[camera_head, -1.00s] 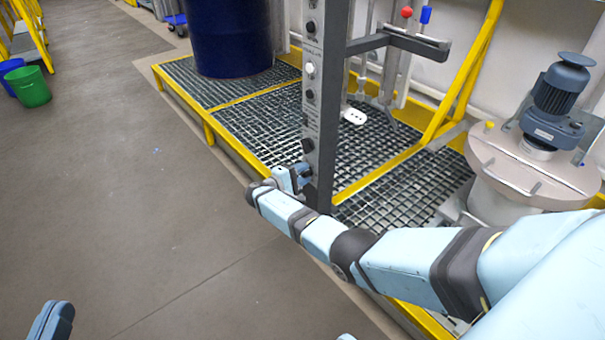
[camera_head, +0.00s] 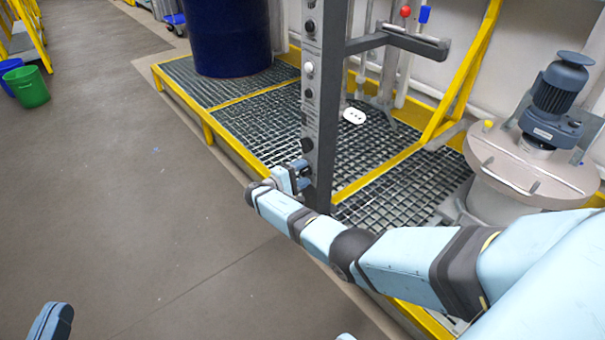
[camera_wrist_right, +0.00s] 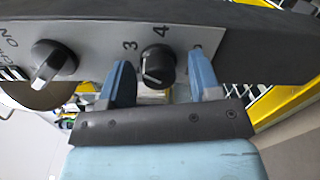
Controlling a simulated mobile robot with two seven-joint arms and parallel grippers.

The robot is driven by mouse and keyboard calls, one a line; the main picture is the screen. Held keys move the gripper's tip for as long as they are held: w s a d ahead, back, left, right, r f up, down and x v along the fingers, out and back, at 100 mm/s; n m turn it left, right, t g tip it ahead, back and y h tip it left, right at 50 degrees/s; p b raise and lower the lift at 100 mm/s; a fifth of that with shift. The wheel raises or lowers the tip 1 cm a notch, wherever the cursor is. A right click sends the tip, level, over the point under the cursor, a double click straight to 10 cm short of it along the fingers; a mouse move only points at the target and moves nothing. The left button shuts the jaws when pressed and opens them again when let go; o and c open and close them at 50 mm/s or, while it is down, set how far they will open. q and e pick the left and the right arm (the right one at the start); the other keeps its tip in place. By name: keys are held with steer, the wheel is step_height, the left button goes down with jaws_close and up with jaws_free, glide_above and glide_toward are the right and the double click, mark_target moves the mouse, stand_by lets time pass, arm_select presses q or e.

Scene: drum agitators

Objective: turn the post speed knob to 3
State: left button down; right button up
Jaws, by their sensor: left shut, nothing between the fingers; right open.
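The speed knob (camera_wrist_right: 157,67) is a round black knob on the grey plate of the post (camera_head: 324,100). The numerals 3 and 4 stand beside it in the right wrist view; its exact setting is hard to read. My right gripper (camera_wrist_right: 162,80) is open, with one blue finger on each side of the knob and no clear grip on it. In the head view the right gripper (camera_head: 303,174) is at the lower part of the post, hiding the knob. My left gripper (camera_head: 50,322) is shut and empty at the bottom left, far from the post.
A second knob (camera_wrist_right: 52,62) with a grey pointer sits left of the speed knob, near "ON". More knobs run up the post. A yellow-edged grating (camera_head: 270,125), a blue drum (camera_head: 228,40) and a motor-topped vessel (camera_head: 535,165) stand behind.

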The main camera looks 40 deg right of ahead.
arm_select(q)
steer(key=shift+s+d+f+n+y+p, duration=0.1)
steer(key=shift+s+d+n+y+p, duration=0.2)
steer(key=shift+n+p, duration=0.4)
arm_select(e)
steer(key=a, duration=1.3)
steer(key=shift+s+a+r, duration=0.25)
steer(key=shift+s, duration=0.15)
arm_select(q)
steer(key=shift+a, duration=0.1)
